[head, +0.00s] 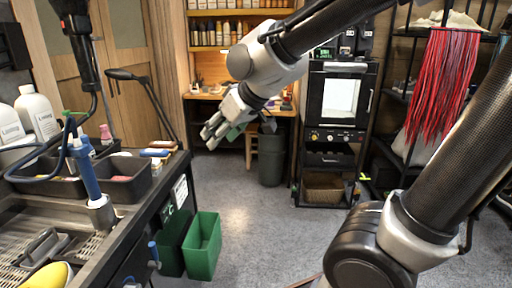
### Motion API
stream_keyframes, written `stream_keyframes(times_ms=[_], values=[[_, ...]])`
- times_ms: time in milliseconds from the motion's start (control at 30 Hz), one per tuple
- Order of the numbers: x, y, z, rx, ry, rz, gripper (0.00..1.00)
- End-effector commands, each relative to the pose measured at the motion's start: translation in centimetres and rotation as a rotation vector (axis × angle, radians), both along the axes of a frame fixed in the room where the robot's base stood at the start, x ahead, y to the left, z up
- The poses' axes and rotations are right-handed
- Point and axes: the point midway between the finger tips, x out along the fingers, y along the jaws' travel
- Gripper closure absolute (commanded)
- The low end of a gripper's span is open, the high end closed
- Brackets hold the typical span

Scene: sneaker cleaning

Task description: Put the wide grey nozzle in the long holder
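My gripper (216,131) hangs in the air at the upper middle of the head view, over open floor and away from the counter. It is small and seen at an angle, so I cannot tell whether its fingers are apart or hold something. A dark grey piece with a raised handle-like shape (41,248) lies on the slatted tray at the lower left; it may be the wide grey nozzle, but I cannot be sure. I cannot pick out a long holder with certainty.
Black bins (122,185) and white bottles (38,113) stand along the counter (135,222). A yellow item (48,277) lies at its near end. A dark trash can (271,160) and a black oven rack (338,130) stand behind. The middle floor is clear.

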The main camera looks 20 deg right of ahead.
Motion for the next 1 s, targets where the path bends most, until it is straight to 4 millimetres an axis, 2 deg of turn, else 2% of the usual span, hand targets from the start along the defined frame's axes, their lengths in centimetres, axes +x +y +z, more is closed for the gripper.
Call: stream_keyframes(times_ms=[33,100,200,300,400,500,1000], values=[[-1.7,-5.3,0.3,-0.025,0.044,-0.102,0.52],[-5.1,-10.9,0.0,-0.063,0.122,-0.216,0.52],[-10.1,-16.3,-0.6,-0.096,0.223,-0.351,0.52],[-14.1,-19.1,-1.1,-0.113,0.296,-0.443,0.52],[-16.3,-20.3,-1.3,-0.120,0.337,-0.490,0.52],[-17.0,-20.6,-1.4,-0.123,0.352,-0.504,0.52],[-16.9,-20.6,-1.4,-0.124,0.352,-0.500,0.52]])
